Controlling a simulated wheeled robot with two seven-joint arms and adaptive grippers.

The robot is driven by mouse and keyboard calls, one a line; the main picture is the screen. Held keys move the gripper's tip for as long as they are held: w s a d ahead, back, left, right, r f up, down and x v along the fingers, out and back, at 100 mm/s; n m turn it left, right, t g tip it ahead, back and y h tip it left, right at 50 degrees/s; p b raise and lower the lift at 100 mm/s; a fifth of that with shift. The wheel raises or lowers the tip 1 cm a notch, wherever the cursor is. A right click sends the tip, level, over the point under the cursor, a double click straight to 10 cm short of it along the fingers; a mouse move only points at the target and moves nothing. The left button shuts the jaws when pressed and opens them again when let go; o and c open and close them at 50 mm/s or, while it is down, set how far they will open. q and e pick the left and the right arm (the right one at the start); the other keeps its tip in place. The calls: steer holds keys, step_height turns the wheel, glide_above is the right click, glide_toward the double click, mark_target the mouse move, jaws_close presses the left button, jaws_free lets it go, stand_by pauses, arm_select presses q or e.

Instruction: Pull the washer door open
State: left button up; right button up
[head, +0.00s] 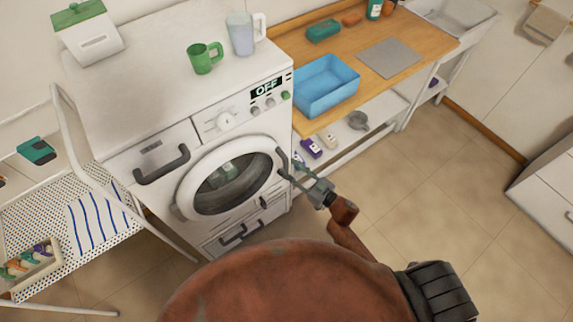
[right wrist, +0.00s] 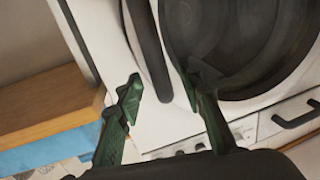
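The white washer (head: 135,112) stands against the wall with its round door (head: 262,165) closed, as far as I can tell. Dark glass fills the door's middle, and it also shows in the right wrist view (right wrist: 235,40). A dark curved door handle (right wrist: 148,45) sits at the door's right side in the head view. My right gripper (head: 296,170) is at that side. In the right wrist view the gripper (right wrist: 160,92) is open, with the handle's end between its green fingertips. I cannot tell whether the fingers touch it. My left gripper is not in view.
A green mug (head: 203,60), a clear pitcher (head: 242,35) and a white box (head: 88,35) stand on the washer. A wooden counter (head: 425,42) with a blue bin (head: 327,88) adjoins on the right. A perforated rack (head: 35,205) is at left. Floor in front is mostly clear.

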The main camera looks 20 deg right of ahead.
mark_target(288, 167)
steer(key=shift+x, duration=1.55)
jaws_close()
